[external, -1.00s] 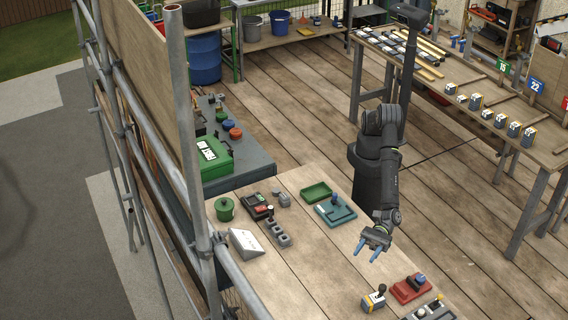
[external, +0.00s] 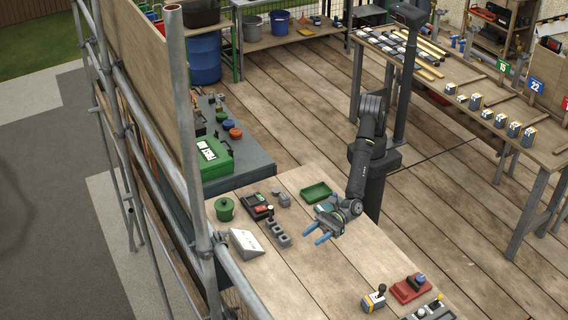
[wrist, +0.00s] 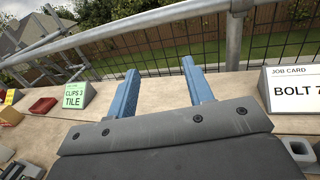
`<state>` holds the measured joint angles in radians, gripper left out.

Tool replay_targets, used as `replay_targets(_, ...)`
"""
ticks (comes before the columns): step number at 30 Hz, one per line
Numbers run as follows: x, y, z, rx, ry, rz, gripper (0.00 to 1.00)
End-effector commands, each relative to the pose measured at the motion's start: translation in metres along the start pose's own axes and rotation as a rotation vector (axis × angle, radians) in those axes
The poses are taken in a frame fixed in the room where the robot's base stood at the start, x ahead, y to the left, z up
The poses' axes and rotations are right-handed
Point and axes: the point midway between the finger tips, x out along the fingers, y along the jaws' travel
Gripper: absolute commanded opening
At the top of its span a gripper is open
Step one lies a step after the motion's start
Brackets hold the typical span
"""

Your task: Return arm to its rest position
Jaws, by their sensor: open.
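My gripper (external: 313,234) has two blue fingers and is open and empty, held above the wooden bench (external: 300,278) in the external view.
A green tray (external: 316,192), grey blocks (external: 278,232), a white card stand (external: 246,242) and a green pot (external: 225,208) lie near my gripper. A red tray (external: 411,289) stands at the front right. The bench's middle is clear. A job card (wrist: 292,88) shows in the wrist view.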

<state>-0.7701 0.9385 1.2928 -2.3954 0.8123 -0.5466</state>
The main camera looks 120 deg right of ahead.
Motion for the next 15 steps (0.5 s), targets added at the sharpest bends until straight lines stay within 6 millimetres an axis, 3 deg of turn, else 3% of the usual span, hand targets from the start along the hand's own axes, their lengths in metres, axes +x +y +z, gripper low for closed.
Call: replay_targets(15, 0.023, -0.103, -0.001, -0.001, -0.003, -0.131, 0.47)
